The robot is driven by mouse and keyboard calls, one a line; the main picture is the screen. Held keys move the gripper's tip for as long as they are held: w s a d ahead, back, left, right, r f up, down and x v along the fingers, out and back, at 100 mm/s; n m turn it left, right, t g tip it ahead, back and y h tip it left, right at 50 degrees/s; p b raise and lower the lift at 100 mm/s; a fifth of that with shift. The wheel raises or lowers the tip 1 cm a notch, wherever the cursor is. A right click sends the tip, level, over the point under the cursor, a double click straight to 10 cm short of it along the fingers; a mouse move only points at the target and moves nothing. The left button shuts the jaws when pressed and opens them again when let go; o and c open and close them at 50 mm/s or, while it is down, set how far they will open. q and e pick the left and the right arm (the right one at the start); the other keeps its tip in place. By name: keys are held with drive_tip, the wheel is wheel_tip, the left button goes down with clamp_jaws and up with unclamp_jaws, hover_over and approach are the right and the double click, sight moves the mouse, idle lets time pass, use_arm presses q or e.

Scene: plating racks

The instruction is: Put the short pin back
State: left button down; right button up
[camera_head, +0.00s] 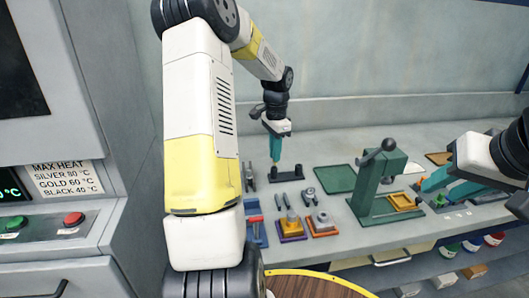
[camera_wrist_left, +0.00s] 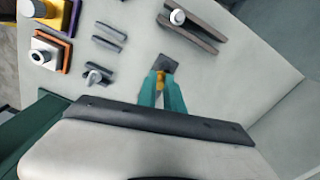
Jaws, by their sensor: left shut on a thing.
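My left gripper (camera_head: 274,161) points down over the bench at the back left. In the left wrist view its teal fingers (camera_wrist_left: 161,88) are shut on a small gold piece, which looks like the short pin (camera_wrist_left: 159,80). Most of the pin is hidden between the fingers. A small dark block (camera_wrist_left: 168,63) lies right by the fingertips; I cannot tell whether the pin touches it. My right gripper (camera_head: 449,186) is at the right of the head view, its teal fingers spread apart beside the green press.
Dark rails with a white-topped pin (camera_wrist_left: 178,17) stand close by. A green press (camera_head: 380,185) stands to the right, near a green mat (camera_head: 335,179). A control cabinet (camera_head: 70,230) is at far left.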

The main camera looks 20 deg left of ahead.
use_arm(q)
drive_tip(key=shift+a+f, duration=0.75)
drive_tip(key=shift+a, duration=1)
drive_tip(key=shift+a+f, duration=0.75)
drive_tip(key=shift+a, duration=1)
drive_tip(key=shift+a+f, duration=0.75)
drive_tip(key=shift+a, duration=1)
drive_tip(key=c, duration=1.5)
unclamp_jaws()
drive_tip(key=shift+f, duration=0.15)
